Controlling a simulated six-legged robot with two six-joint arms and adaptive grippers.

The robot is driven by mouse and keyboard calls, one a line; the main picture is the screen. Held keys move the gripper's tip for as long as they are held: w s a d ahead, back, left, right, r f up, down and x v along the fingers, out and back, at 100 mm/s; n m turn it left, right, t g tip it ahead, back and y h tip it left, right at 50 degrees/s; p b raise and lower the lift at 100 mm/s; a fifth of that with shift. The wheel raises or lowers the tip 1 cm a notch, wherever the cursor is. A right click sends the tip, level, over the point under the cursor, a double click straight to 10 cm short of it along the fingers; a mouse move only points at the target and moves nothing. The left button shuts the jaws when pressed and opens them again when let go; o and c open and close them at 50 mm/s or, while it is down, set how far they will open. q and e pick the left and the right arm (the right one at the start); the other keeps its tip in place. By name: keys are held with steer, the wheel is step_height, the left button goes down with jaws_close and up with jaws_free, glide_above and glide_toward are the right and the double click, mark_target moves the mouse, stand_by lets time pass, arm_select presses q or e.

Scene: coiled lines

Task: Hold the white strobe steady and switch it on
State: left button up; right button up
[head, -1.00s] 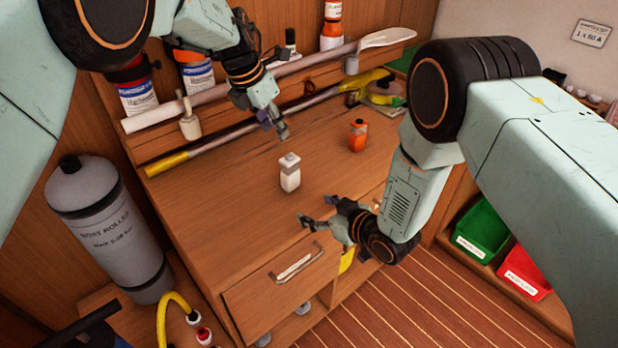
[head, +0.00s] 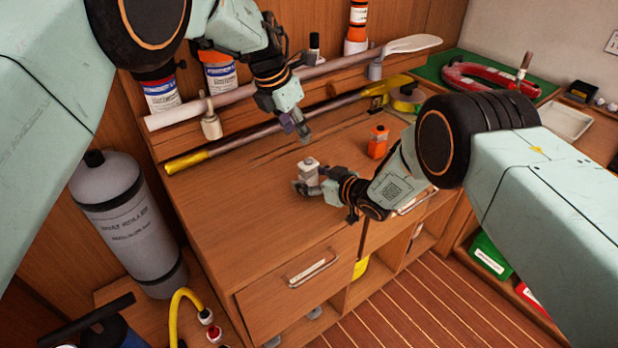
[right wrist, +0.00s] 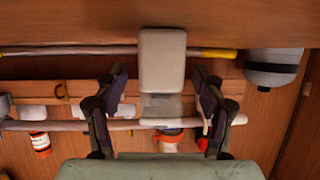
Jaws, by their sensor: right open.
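The white strobe (head: 308,167) stands upright on the wooden counter top. My right gripper (head: 312,179) is open at the strobe, one finger on its near side, the strobe partly hidden by it. In the right wrist view the strobe (right wrist: 162,62) appears centred between the two spread fingers of my right gripper (right wrist: 160,85), with a gap on each side. My left gripper (head: 304,132) hangs above the counter, behind the strobe and apart from it. Its fingers are too small to tell open from shut.
An orange strobe-like unit (head: 377,142) stands to the right on the counter. A yellow-ended pole (head: 240,138) and a pale paddle (head: 300,75) lie along the back. A grey cylinder (head: 128,225) stands at left. The counter's front left is clear.

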steer(key=shift+w+a, duration=0.2)
steer(key=shift+a, duration=0.25)
steer(key=shift+w+f, duration=0.35)
steer(key=shift+s+a+r, duration=0.1)
steer(key=shift+s+r, duration=0.1)
steer(key=shift+r, duration=0.05)
steer(key=c, duration=0.5)
steer(key=shift+w+f, duration=0.1)
steer(key=shift+f, duration=0.05)
steer(key=c, duration=0.5)
steer(key=shift+c, duration=1.3)
arm_select(q)
steer(key=shift+s, duration=0.1)
jaws_close()
arm_select(e)
steer(key=shift+c, duration=0.4)
arm_select(q)
steer(key=shift+r, duration=0.1)
arm_select(e)
steer(key=shift+f, duration=0.1)
